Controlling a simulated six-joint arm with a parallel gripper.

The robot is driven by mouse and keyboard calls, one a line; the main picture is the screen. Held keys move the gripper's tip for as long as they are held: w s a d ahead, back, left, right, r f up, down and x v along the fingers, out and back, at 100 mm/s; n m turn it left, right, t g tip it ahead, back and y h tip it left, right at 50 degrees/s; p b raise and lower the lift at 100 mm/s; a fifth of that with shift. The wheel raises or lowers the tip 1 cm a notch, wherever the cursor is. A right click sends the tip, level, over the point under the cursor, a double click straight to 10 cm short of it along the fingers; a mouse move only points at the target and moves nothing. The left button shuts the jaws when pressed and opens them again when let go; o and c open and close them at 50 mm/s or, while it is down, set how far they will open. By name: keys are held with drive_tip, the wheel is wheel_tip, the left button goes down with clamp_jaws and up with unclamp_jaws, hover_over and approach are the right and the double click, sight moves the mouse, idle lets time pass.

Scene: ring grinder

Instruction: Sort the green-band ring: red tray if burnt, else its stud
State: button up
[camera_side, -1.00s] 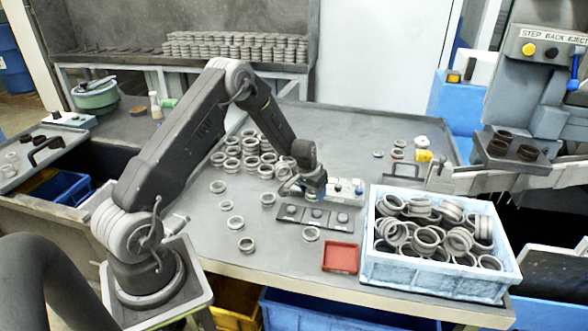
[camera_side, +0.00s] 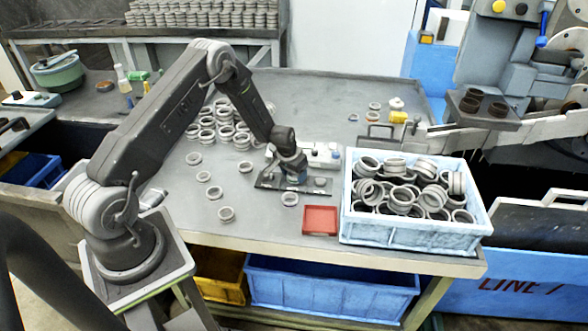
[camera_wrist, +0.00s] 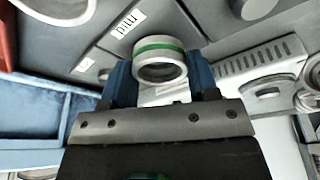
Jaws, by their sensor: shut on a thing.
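My gripper (camera_wrist: 160,75) has blue fingers shut on the green-band ring (camera_wrist: 158,47). The ring is grey with a green stripe around its side, and no dark burn shows on the visible part. In the side view my gripper (camera_side: 293,177) is low over the middle of the dark stud board (camera_side: 265,184), hiding the middle stud. The right stud (camera_side: 320,181) is visible. I cannot tell whether the ring is around the middle stud or above it. In the wrist view, a label reading "mid" (camera_wrist: 128,23) is just beyond the ring. The red tray (camera_side: 320,220) looks empty.
A light-blue crate (camera_side: 415,233) full of rings stands right of the red tray. A white control box (camera_side: 322,153) is just behind the board. Several loose rings (camera_side: 226,214) lie left of it, with a larger group (camera_side: 207,122) behind.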

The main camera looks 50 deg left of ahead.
drive_tip(key=shift+f, duration=0.1)
drive_tip(key=o, duration=1.1)
drive_tip(key=v, duration=1.3)
drive_tip(key=shift+s+r, duration=0.15)
drive_tip(key=shift+r, duration=0.25)
drive_tip(key=shift+r, duration=0.1)
